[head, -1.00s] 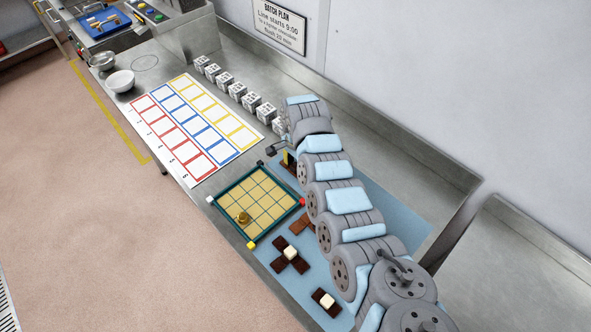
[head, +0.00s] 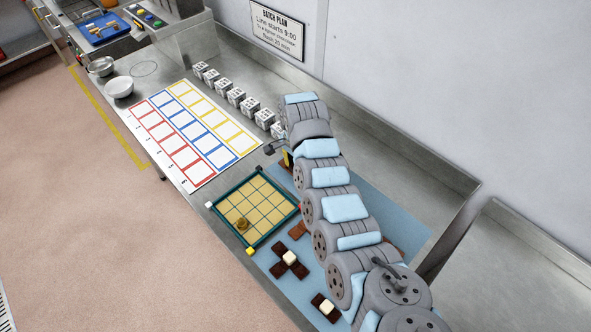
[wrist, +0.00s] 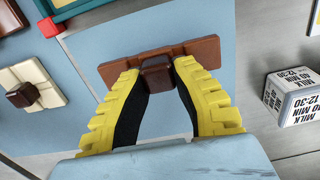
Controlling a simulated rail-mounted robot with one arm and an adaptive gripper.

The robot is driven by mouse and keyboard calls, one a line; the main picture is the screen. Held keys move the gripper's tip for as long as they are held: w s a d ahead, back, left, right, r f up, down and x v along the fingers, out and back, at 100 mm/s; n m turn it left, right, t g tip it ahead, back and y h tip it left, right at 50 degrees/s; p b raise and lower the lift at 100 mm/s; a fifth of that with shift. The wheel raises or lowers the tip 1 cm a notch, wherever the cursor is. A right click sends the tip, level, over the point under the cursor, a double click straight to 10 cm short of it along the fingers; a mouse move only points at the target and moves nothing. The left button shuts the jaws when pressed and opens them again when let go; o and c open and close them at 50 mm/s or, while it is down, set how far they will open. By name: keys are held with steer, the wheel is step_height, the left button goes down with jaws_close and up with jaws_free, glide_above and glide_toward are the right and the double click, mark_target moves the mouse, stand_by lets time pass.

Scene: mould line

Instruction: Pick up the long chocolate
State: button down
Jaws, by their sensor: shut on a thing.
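In the wrist view, a long milk-brown chocolate bar (wrist: 205,49) with a darker square knob (wrist: 157,75) at its middle lies crosswise at the fingertips. My gripper (wrist: 157,73), with yellow fingers and black pads, is shut on the bar at its middle, with the knob between the fingertips. Both bar ends stick out past the fingers. I cannot tell whether the bar is clear of the mat. In the head view my arm hides most of the gripper and the bar.
A teal-edged grid tray (head: 257,205) holds a small brown round piece. Dark chocolates with white knobs (head: 289,258) lie on the blue mat (head: 400,215) in front.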

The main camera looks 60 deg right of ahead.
steer(key=shift+r, duration=0.45)
steer(key=shift+s+a+r, duration=0.55)
steer(key=shift+s+r, duration=0.1)
steer(key=shift+r, duration=0.1)
steer(key=s+r+p, duration=0.1)
steer(key=a+r+p, duration=0.1)
steer(key=r+p, duration=0.1)
steer(key=s+a+r+p, duration=0.1)
steer(key=shift+s+r+p, duration=0.15)
steer(key=shift+s+p, duration=0.15)
steer(key=shift+p, duration=0.05)
steer(key=s+a+r+p, duration=0.4)
steer(key=s+a+p, duration=0.1)
steer(key=s+a, duration=0.15)
step_height(320, 180, up, 7)
steer(key=p, duration=0.9)
steer(key=shift+s+d+f, duration=0.2)
steer(key=shift+s+d, duration=0.05)
steer(key=shift+d, duration=0.15)
